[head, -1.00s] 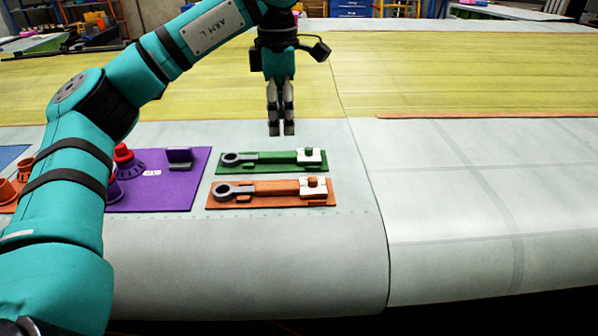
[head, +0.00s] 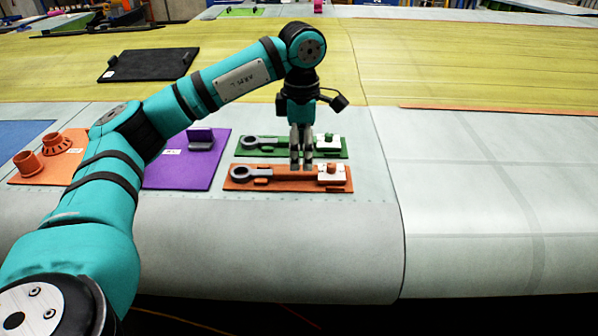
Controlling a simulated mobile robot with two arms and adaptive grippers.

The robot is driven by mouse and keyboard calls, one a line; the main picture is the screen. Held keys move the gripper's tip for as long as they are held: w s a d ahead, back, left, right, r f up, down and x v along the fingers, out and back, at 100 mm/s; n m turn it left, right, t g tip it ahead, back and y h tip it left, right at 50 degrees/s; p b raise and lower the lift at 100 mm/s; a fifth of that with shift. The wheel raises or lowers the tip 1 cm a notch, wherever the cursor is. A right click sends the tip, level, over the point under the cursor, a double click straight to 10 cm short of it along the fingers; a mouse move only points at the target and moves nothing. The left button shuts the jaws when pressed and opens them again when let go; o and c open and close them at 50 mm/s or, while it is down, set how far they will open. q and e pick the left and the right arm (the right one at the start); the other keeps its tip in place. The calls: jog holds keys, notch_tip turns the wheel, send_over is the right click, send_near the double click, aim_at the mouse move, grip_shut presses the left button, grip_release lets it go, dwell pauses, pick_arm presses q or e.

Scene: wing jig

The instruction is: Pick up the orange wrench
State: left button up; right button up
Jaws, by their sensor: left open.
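The orange wrench (head: 277,172) lies in its orange tray (head: 240,185) near the front edge of the wing, its grey ring end to the left and a white block with an orange knob at its right end. My left gripper (head: 301,166) points down over the wrench handle, its open fingers covering a small part of it. I cannot tell whether the fingertips touch the handle or are just above it. My right gripper is not in view.
A green wrench (head: 270,143) in a green tray lies just behind the orange one. A purple board (head: 190,175) and an orange board with orange cups (head: 30,163) lie to the left. A black tray (head: 148,65) lies further back. The wing surface to the right is clear.

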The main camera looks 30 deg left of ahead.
aim_at(288, 174)
pick_arm(q)
notch_tip(288, 174, down, 4)
jog(key=shift+r+p, duration=0.1)
jog(key=shift+p, duration=0.55)
jog(key=shift+f, duration=0.4)
jog(key=c, duration=0.7)
grip_shut()
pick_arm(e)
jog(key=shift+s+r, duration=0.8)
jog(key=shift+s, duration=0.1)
